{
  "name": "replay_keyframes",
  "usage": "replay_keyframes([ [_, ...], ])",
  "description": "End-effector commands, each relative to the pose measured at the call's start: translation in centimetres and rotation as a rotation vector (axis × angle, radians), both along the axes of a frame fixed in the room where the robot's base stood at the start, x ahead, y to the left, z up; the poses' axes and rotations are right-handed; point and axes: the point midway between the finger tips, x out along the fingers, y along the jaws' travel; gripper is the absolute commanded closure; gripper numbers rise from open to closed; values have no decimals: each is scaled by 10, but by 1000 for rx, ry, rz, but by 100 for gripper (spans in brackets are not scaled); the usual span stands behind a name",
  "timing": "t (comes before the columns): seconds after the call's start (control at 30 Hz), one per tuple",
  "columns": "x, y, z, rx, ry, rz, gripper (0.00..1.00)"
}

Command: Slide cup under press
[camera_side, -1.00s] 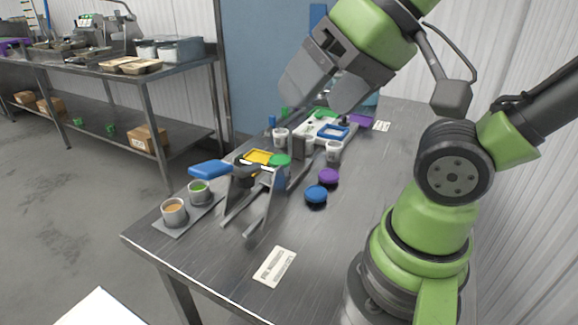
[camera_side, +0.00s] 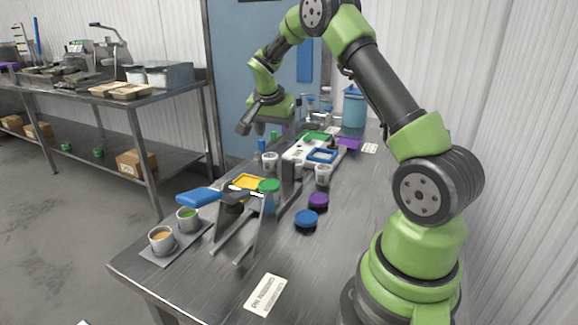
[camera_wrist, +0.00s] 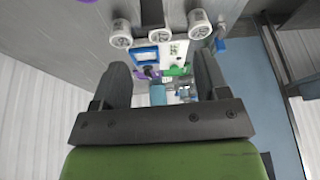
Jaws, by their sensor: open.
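The press (camera_side: 240,222) is a grey metal frame with a blue handle (camera_side: 200,197) on the near part of the table. Two pale cups stand beyond it: a left cup (camera_side: 270,161) and a right cup (camera_side: 323,174). In the wrist view, pale cups show at the top, one at left (camera_wrist: 120,34) and one at right (camera_wrist: 199,24). My gripper (camera_side: 246,124) is raised over the far end of the table, well away from the press. In the wrist view my gripper (camera_wrist: 161,72) is open, with nothing between its fingers.
Two filled cups, one orange (camera_side: 162,239) and one green (camera_side: 188,219), stand on a small plate at the near left edge. Blue (camera_side: 306,219) and purple (camera_side: 318,201) lids lie right of the press. A blue pot (camera_side: 354,106) stands at the far end.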

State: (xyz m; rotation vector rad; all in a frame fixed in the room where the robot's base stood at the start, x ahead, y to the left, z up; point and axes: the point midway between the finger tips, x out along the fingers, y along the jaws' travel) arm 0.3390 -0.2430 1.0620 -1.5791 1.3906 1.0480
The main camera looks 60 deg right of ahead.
Motion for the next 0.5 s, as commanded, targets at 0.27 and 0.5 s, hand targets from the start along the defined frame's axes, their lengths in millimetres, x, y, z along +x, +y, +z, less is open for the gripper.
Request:
replay_keyframes([
  [0.27,-4,-33,-42,-22,28,-109,32],
  [0.5,-4,-46,-76,-19,31,-110,32],
])
